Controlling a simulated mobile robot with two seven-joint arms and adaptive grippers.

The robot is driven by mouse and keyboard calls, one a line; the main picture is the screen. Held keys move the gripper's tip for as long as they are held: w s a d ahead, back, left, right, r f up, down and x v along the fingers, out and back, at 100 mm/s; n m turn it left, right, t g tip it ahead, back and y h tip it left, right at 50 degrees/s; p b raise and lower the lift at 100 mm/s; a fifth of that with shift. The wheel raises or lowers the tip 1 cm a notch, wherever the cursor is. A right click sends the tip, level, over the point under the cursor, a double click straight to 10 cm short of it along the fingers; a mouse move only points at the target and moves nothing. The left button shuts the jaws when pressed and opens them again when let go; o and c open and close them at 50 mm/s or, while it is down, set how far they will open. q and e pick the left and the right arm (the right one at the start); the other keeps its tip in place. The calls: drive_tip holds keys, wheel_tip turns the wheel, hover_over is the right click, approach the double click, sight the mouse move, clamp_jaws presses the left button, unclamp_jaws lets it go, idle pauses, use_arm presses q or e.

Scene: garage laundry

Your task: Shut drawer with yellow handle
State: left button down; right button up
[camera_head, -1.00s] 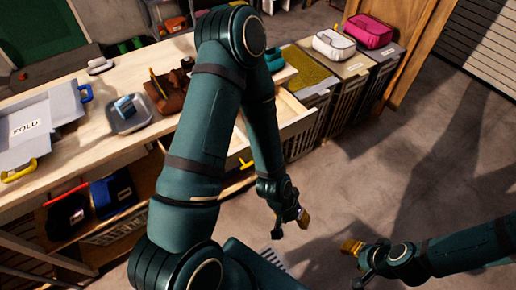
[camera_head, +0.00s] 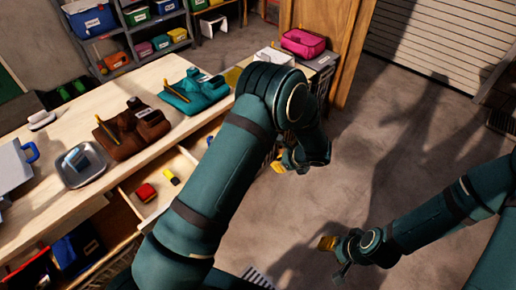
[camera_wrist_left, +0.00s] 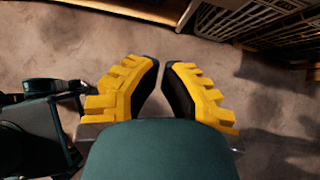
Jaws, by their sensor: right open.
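The open drawer (camera_head: 138,188) sticks out from under the wooden workbench in the head view. A red item and a yellow item lie inside it. My left arm covers its right part and front, and I cannot make out its yellow handle. My left gripper (camera_head: 285,163) is beyond the drawer, over the floor to the right of the bench. In the left wrist view its yellow fingers (camera_wrist_left: 164,68) have a narrow gap at the tips and nothing between them. My right gripper (camera_head: 327,243) is open and empty above the floor at the lower middle.
The workbench top (camera_head: 50,210) carries a grey tray (camera_head: 80,180), a brown tool caddy (camera_head: 132,130) and a teal caddy (camera_head: 195,92). A pink case (camera_head: 303,42) sits beyond the bench end. Dark slatted crates (camera_wrist_left: 285,30) show in the left wrist view. The floor on the right is clear.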

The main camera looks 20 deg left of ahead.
use_arm(q)
drive_tip(key=w+a+f, duration=0.2)
drive_tip(key=w+a, duration=0.1)
drive_tip(key=a, duration=0.2)
drive_tip(key=w+a+f+t, duration=0.1)
drive_tip(key=w+a+f, duration=0.2)
drive_tip(key=a, duration=0.2)
drive_tip(key=shift+w+a+m+y+b, duration=0.15)
drive_tip(key=shift+w+m+y+b, duration=0.1)
drive_tip(key=shift+m+y+b, duration=0.15)
use_arm(e)
drive_tip(key=shift+s+f, duration=0.15)
drive_tip(key=shift+f, duration=0.15)
